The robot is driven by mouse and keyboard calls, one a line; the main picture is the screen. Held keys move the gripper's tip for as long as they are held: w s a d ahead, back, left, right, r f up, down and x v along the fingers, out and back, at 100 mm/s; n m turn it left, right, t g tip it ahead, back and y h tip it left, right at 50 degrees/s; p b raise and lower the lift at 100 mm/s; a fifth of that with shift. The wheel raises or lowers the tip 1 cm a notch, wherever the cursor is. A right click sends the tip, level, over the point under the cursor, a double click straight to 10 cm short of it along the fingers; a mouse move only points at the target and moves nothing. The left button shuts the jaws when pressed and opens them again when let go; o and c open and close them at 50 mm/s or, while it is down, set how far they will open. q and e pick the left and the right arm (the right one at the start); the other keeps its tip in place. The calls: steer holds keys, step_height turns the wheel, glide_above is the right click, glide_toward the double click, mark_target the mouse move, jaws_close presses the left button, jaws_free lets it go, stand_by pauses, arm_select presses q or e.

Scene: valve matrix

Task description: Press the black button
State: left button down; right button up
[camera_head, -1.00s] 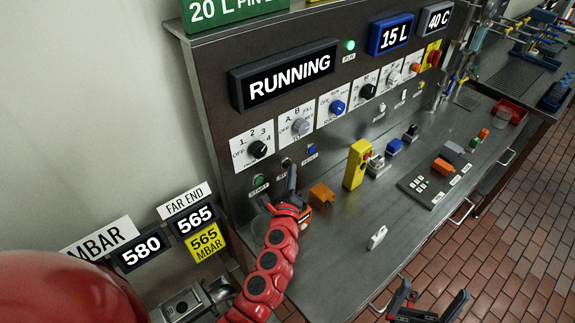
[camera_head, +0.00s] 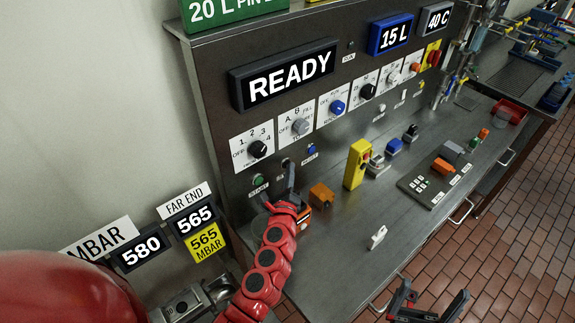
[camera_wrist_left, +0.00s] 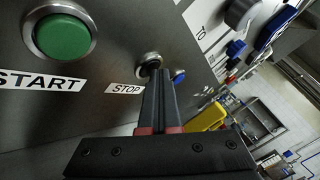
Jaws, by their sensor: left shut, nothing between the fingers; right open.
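The black button (camera_head: 286,163) is on the front panel, labelled STOP, to the right of the green START button (camera_head: 257,181). In the left wrist view it appears as a dark button in a metal ring (camera_wrist_left: 149,60), partly hidden by my fingertips. My left gripper (camera_head: 291,168) is shut and empty. Its fingertips (camera_wrist_left: 158,76) overlap the lower part of the button; I cannot tell whether they touch it. The display (camera_head: 291,77) reads READY, and the RUN lamp (camera_head: 350,45) is dark. My right gripper (camera_head: 432,298) is open and empty at the bottom edge.
A blue RESET button (camera_head: 311,149) is just right of the black button. An orange block (camera_head: 322,195) and a yellow control box (camera_head: 357,164) stand on the steel bench near my left gripper. A white switch (camera_head: 377,237) lies nearer the front. Knobs line the panel above.

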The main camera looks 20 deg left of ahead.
arm_select(q)
steer(key=shift+s+d, duration=0.45)
steer(key=shift+d, duration=0.2)
steer(key=shift+s+d+b, duration=0.35)
steer(key=shift+s+d, duration=0.35)
steer(key=shift+d, duration=0.35)
steer(key=shift+s+d+b, duration=0.3)
steer(key=shift+s+d, duration=0.4)
steer(key=shift+d, duration=0.35)
steer(key=shift+f, duration=0.1)
